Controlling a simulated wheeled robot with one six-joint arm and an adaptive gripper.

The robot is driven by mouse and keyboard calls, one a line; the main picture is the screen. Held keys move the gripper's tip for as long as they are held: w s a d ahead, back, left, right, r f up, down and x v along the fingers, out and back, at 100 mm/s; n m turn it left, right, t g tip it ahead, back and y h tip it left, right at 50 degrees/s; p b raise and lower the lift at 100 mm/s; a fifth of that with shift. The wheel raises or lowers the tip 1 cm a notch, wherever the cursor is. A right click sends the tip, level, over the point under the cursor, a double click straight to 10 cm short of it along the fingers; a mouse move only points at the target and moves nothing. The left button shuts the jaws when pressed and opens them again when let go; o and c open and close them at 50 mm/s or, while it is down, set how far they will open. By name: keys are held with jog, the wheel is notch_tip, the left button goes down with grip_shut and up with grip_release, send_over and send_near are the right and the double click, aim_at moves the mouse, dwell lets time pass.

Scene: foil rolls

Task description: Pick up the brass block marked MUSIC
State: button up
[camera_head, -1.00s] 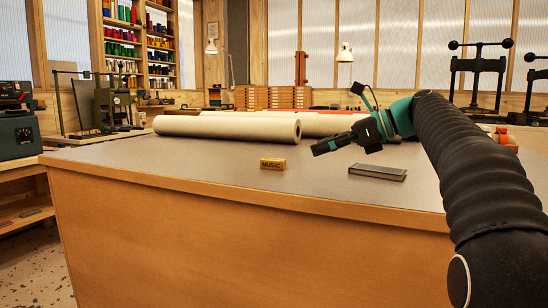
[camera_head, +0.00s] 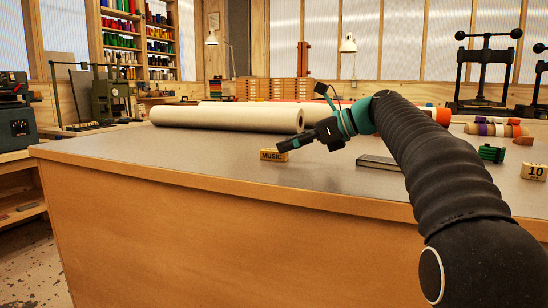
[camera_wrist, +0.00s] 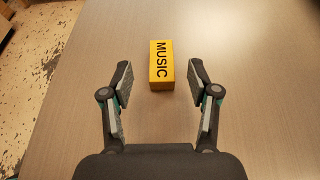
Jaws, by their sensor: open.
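The brass block marked MUSIC (camera_head: 272,156) lies on the grey table top near its front edge. In the wrist view the block (camera_wrist: 161,66) shows its lettering upward, a little ahead of and between my two fingertips. My gripper (camera_wrist: 159,80) is open, with bare table between the fingers and a gap on both sides of the block. In the head view my gripper (camera_head: 283,147) is beside the block at its upper right. Whether a finger touches the block cannot be told there.
A long cream roll (camera_head: 228,118) lies behind the block. A flat dark slab (camera_head: 380,163) lies to the right, partly behind my arm. A block marked 10 (camera_head: 534,172) and a green item (camera_head: 491,153) are at the far right. The table front left of the block is clear.

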aim_at(275, 150)
jog(key=b+x, duration=0.1)
jog(key=x, duration=0.4)
jog(key=shift+d+f, duration=0.1)
jog(key=shift+f, duration=0.1)
grip_shut()
